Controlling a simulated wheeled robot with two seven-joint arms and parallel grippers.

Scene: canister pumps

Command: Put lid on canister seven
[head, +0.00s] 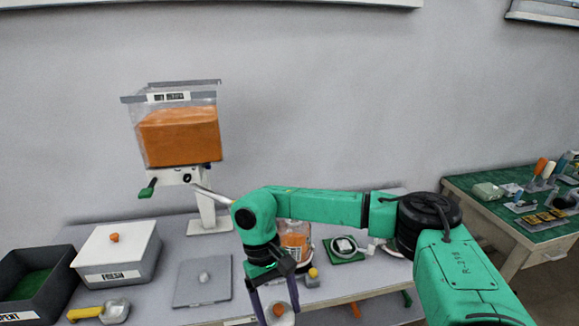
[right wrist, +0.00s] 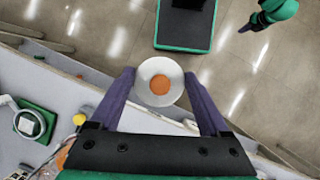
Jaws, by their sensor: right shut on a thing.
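My right gripper (head: 276,306) hangs fingers down at the bench's front edge. It is shut on a round white lid with an orange knob (head: 281,315); the lid also shows between the purple fingers in the right wrist view (right wrist: 160,82), with floor behind it. A clear canister with orange contents (head: 296,240) stands on the bench behind the gripper, partly hidden by my arm. I cannot read a number on it.
A hopper with orange contents (head: 180,137) stands at the back left. A white-lidded FRESH bin (head: 117,251), a dark SPENT bin (head: 32,284), a grey plate (head: 203,284), a yellow-handled scoop (head: 100,312) and a green pad with a white ring (head: 344,250) sit on the bench.

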